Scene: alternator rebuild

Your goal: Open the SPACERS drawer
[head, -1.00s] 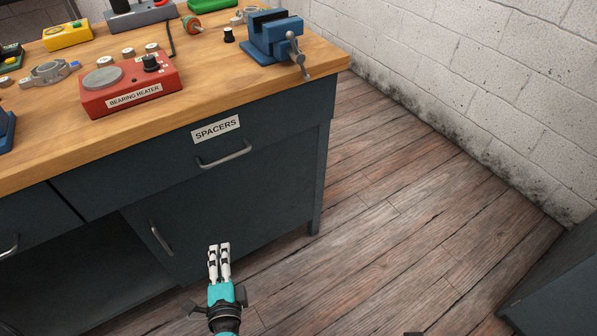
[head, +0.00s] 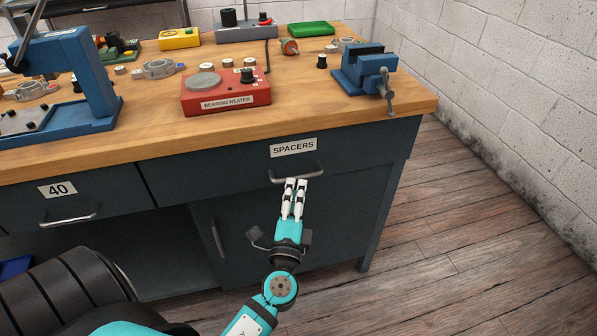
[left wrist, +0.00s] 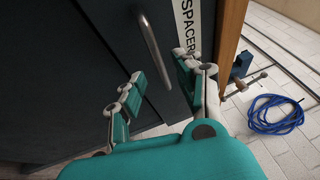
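The SPACERS drawer (head: 220,172) is shut, its dark front flush under the wooden bench top. It has a white SPACERS label (head: 293,148) and a grey bar handle (head: 272,179) below it. In the left wrist view, the handle (left wrist: 150,45) runs slantwise just beyond the fingers, beside the partly hidden label (left wrist: 187,22). My left gripper (head: 296,183) is at the handle, its fingertips overlapping it in the head view. The left wrist view shows the fingers (left wrist: 160,78) apart with nothing gripped; contact with the handle is unclear. My right gripper is out of view.
Left of it is a drawer labelled 40 (head: 105,201); below is a cupboard door with a vertical handle (head: 217,238). The bench top holds a red bearing heater (head: 226,100) and a blue vice (head: 366,72). Floor right of the bench is clear in the head view.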

